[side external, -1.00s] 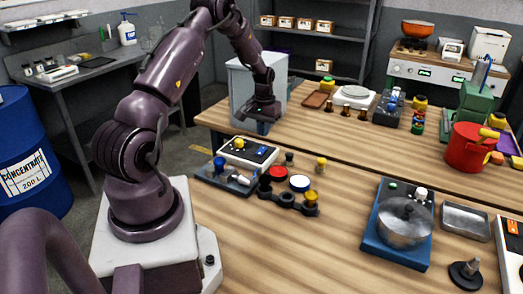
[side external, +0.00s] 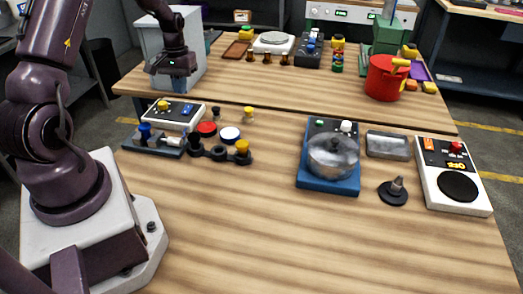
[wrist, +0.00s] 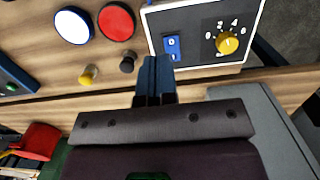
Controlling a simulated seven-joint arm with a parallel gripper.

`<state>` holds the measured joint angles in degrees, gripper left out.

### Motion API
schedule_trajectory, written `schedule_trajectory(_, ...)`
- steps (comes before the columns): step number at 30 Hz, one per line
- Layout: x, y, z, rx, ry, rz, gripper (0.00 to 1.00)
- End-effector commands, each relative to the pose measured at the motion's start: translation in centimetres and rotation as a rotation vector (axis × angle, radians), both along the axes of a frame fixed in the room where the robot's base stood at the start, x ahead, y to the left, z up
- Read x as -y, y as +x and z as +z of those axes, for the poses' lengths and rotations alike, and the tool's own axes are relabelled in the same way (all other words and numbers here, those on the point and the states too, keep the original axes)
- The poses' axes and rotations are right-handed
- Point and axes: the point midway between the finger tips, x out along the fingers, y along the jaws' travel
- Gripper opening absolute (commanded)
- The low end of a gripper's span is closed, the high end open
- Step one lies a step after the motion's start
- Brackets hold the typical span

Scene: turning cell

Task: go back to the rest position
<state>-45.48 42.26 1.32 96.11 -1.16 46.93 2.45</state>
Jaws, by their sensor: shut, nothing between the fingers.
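The same control box (side external: 192,118) also shows in the side view, below and in front of my gripper.
A red disc (side external: 207,129), a white disc (side external: 230,133) and small pegs stand near the control box. The front of the table is clear.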

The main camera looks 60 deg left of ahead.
Motion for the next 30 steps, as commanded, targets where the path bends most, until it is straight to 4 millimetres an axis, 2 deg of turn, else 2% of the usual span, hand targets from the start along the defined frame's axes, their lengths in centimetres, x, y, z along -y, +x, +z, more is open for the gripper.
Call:
schedule_trajectory(1,1.7,0.2,1.9,0.008,0.005,-0.028,0.00)
schedule_trajectory(8,10.1,0.0,9.9,0.062,0.049,-0.177,0.00)
schedule_trajectory(12,15.7,-1.3,14.1,0.121,0.086,-0.289,0.00)
schedule_trajectory(15,19.3,-2.8,16.4,0.174,0.114,-0.372,0.00)
schedule_trajectory(21,25.5,-6.6,19.6,0.307,0.169,-0.545,0.00)
schedule_trajectory(24,27.7,-8.2,20.7,0.384,0.193,-0.623,0.00)
schedule_trajectory(30,30.2,-9.7,22.7,0.521,0.228,-0.728,0.00)
